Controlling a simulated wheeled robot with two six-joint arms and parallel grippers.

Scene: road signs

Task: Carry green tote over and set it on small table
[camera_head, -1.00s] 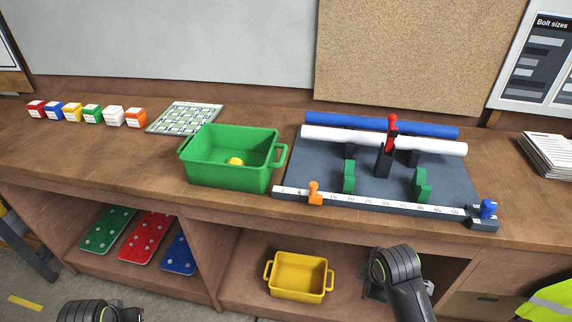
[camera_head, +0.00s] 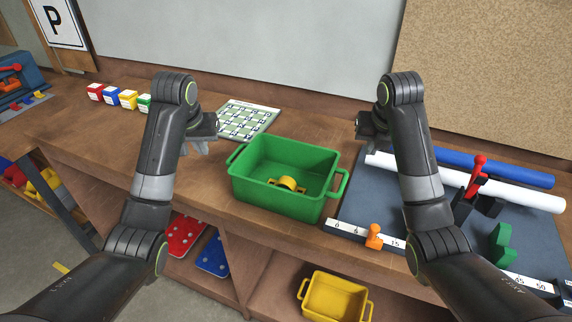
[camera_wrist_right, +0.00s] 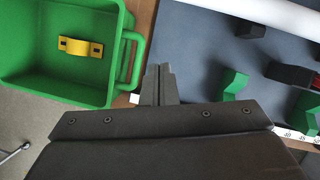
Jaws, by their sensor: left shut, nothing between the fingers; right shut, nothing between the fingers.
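The green tote (camera_head: 272,199) stands upright on the wooden bench, with a handle at each end and a yellow piece (camera_head: 288,184) inside. My left gripper (camera_head: 202,146) is shut and empty, above the bench to the left of the tote. My right gripper (camera_head: 366,140) is shut and empty, to the right of the tote. In the right wrist view its closed fingers (camera_wrist_right: 160,84) are beside the tote's right handle (camera_wrist_right: 128,62), apart from it as far as I can tell. No small table can be made out.
A grey board with a ruler (camera_head: 350,230), rods and an orange slider (camera_head: 374,236) lies right of the tote. A grid card (camera_head: 248,119) lies behind it. Small coloured boxes (camera_head: 128,98) stand at the left. A yellow bin (camera_head: 336,298) sits on the shelf below.

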